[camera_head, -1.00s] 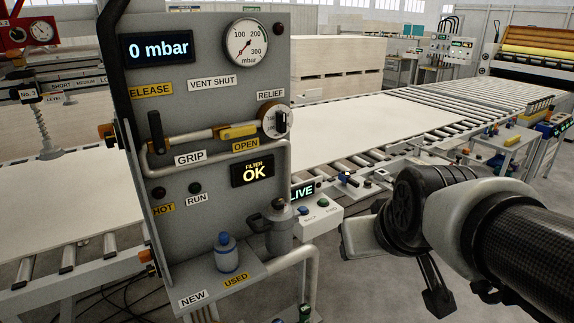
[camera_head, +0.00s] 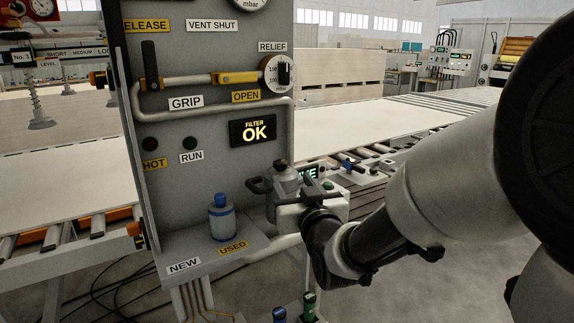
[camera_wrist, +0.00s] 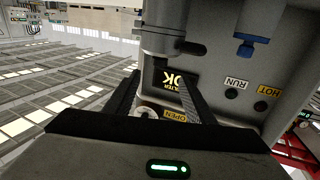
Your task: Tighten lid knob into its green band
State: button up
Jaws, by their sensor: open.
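I cannot make out a green band. My gripper (camera_head: 303,194) is at the canister's right front, partly covering it. In the wrist view, which is upside down, the canister (camera_wrist: 165,18) and its dark handle (camera_wrist: 192,48) show beyond my open gripper (camera_wrist: 158,78). I cannot tell whether a finger touches the canister.
A blue-capped bottle (camera_head: 222,218) stands on the shelf, left of the canister. The grey panel (camera_head: 215,65) rises behind, with a pipe (camera_head: 190,106), a relief dial (camera_head: 279,73) and a "FILTER OK" display (camera_head: 253,131). A roller conveyor (camera_head: 375,150) lies behind on the right.

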aim_at(279, 160)
jog(key=b+x, duration=0.1)
jog(key=x, duration=1.5)
jog(key=shift+f, duration=0.1)
jog(key=c, duration=1.1)
jog(key=shift+o, duration=0.2)
